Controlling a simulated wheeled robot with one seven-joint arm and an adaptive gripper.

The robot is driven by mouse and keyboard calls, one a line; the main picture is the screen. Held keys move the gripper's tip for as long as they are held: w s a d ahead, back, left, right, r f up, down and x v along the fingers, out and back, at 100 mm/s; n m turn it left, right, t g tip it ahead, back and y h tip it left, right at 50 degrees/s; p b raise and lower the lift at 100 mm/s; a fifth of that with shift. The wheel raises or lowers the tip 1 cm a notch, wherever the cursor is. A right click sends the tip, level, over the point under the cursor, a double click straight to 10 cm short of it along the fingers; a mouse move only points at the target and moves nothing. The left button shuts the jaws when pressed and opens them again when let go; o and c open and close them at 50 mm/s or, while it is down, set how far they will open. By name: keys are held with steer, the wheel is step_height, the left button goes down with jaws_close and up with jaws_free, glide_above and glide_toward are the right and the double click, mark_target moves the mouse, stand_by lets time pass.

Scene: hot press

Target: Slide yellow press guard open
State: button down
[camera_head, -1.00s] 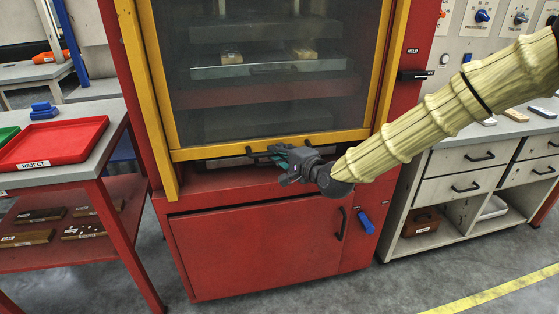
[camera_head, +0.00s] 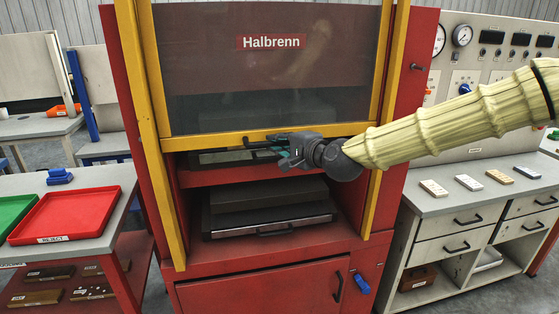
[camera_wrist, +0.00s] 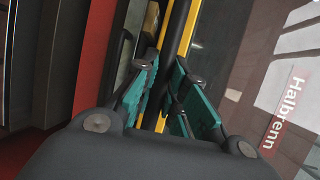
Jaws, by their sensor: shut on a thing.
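The press guard (camera_head: 190,143) is a yellow frame with a dark see-through pane marked Halbrenn. Its lower yellow bar now stands well above the lower press opening, so the guard is partly raised. My gripper (camera_head: 272,147) is at the middle of this bar, shut on the dark handle there. In the wrist view, my gripper's teal finger pads (camera_wrist: 165,98) lie on both sides of the bar and handle region. Under the guard, the lower platen (camera_head: 270,217) shows uncovered inside the red press.
A red reject tray (camera_head: 65,216) and a blue block (camera_head: 59,177) sit on the left bench. A grey counter (camera_head: 470,203) with several small samples stands at right. The red press cabinet door (camera_head: 260,288) is below. My arm comes in from the right.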

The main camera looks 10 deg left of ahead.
step_height(320, 180, up, 10)
steer(key=p, duration=0.3)
steer(key=c, duration=1.5)
jaws_free()
steer(key=shift+o, duration=0.2)
steer(key=v, duration=1.2)
steer(key=shift+r, duration=0.1)
